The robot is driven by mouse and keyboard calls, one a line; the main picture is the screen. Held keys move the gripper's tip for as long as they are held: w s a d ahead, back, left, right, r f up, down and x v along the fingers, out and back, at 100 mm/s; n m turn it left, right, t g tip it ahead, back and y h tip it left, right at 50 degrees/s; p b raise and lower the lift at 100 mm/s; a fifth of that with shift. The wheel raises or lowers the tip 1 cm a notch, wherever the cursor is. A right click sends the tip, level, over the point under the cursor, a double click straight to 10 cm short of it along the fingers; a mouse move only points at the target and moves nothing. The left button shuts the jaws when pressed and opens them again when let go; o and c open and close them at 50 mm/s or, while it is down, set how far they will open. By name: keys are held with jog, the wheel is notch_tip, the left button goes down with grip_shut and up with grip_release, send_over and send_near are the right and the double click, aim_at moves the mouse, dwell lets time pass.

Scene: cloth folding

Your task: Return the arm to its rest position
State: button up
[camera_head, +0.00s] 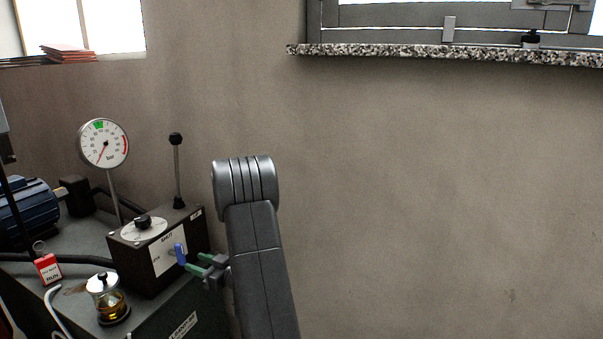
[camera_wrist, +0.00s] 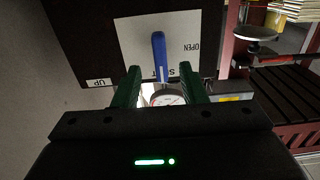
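My arm (camera_head: 257,240) stands bent in the head view, its dark grey links rising to a rounded joint in front of the wall. My gripper (camera_head: 195,262) points left at the black control box (camera_head: 177,254). Its two green fingers are apart and hold nothing. A blue lever (camera_head: 180,254) on the box's white plate is just ahead of the fingertips. In the wrist view my gripper (camera_wrist: 160,72) is open, with the lever (camera_wrist: 158,50) showing in line with the gap. No contact with the lever shows. No cloth is in view.
A pressure gauge (camera_head: 103,144), a black-knobbed stick (camera_head: 176,165), a glass oil cup (camera_head: 108,300) and a blue motor (camera_head: 27,213) crowd the machine at left. A stone sill (camera_head: 450,54) juts out at upper right. Open room lies right of my arm, before the bare wall.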

aim_at(184, 257)
jog(key=b+x, duration=0.1)
jog(key=x, duration=0.6)
jog(key=shift+a, duration=0.15)
